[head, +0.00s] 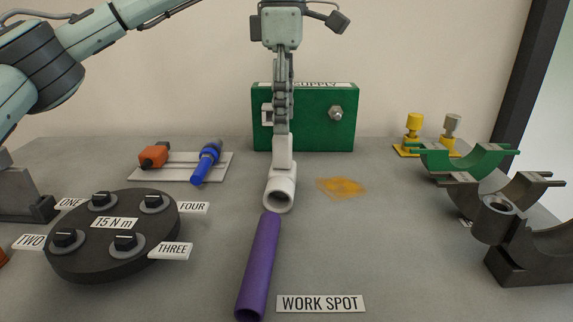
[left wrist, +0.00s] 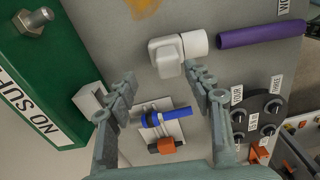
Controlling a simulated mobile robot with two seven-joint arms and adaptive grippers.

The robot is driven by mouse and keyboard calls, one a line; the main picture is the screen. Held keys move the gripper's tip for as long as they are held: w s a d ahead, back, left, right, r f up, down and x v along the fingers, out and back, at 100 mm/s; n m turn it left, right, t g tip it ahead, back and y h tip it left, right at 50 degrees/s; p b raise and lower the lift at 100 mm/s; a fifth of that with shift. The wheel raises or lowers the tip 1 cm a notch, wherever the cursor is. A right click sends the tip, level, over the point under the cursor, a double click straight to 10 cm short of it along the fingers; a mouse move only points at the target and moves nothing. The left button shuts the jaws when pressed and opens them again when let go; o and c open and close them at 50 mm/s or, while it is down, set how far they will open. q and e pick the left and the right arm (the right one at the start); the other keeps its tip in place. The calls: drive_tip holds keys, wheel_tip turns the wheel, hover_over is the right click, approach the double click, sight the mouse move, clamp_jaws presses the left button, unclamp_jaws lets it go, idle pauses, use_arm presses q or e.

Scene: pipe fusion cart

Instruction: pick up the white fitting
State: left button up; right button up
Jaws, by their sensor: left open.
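The white fitting (head: 280,187) stands on the grey work top behind the purple pipe (head: 258,265), its round opening facing the pipe's far end. A narrower white part rises from its back. In the left wrist view the fitting (left wrist: 180,50) lies just beyond the fingertips, with its square-ended stub toward the gap between them. My left gripper (head: 283,128) points down, directly above the raised part in the head view. It also shows in the left wrist view (left wrist: 158,76), with its fingers spread and nothing gripped. Whether a finger touches the fitting cannot be told. My right gripper is not in view.
A green box (head: 315,135) with a bolt stands close behind. A tray (head: 222,160) with blue and orange tools is at left. A black dial disc (head: 112,255) is front left, pipe clamps (head: 525,205) right. A yellow stain (head: 342,187) marks otherwise clear top.

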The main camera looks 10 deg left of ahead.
sight(283, 149)
use_arm(q)
drive_tip(key=f, duration=0.4)
drive_tip(key=s+f, duration=0.1)
drive_tip(key=f, duration=0.1)
drive_tip(key=shift+s+f, duration=0.1)
drive_tip(key=shift+f, duration=0.25)
clamp_jaws()
drive_tip(key=shift+r, duration=0.1)
